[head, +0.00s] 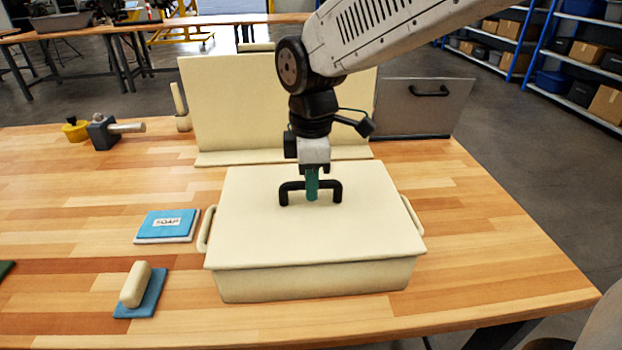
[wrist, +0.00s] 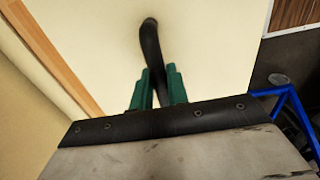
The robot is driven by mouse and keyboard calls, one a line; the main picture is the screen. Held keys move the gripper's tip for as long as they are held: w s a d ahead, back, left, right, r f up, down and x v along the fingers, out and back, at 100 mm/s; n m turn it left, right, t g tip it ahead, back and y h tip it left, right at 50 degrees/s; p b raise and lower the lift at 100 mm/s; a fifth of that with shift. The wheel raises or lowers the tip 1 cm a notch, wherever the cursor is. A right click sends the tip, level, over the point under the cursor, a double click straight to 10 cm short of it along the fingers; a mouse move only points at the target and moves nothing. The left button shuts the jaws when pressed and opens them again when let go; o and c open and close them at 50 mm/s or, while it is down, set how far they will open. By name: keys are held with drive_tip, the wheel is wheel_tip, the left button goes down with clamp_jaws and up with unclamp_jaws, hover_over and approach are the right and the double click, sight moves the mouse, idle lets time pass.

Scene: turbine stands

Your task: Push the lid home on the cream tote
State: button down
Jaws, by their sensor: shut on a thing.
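The cream tote (head: 315,282) stands near the front edge of the wooden table. Its flat cream lid (head: 260,230) lies over the top and looks about level; I cannot tell from here whether it is fully seated. A black handle (head: 335,192) rises from the lid's middle. My gripper (head: 312,195) has green fingers and is shut on the black handle from above. In the wrist view the green fingers (wrist: 157,88) are on either side of the handle (wrist: 150,40), with the lid (wrist: 210,45) beneath. The tote's inside is hidden.
An upright cream panel (head: 235,105) and a grey panel with a black handle (head: 420,108) stand behind the tote. A blue soap packet (head: 167,224) and a cream bar on a blue pad (head: 137,285) lie left. Free tabletop is to the right.

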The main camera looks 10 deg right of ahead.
drive_tip(key=shift+s+f, duration=0.15)
drive_tip(key=shift+f, duration=0.25)
drive_tip(key=c, duration=1.4)
unclamp_jaws()
drive_tip(key=shift+o, duration=1.4)
drive_tip(key=shift+r, duration=0.1)
drive_tip(key=shift+r, duration=0.1)
drive_tip(key=shift+r, duration=3.45)
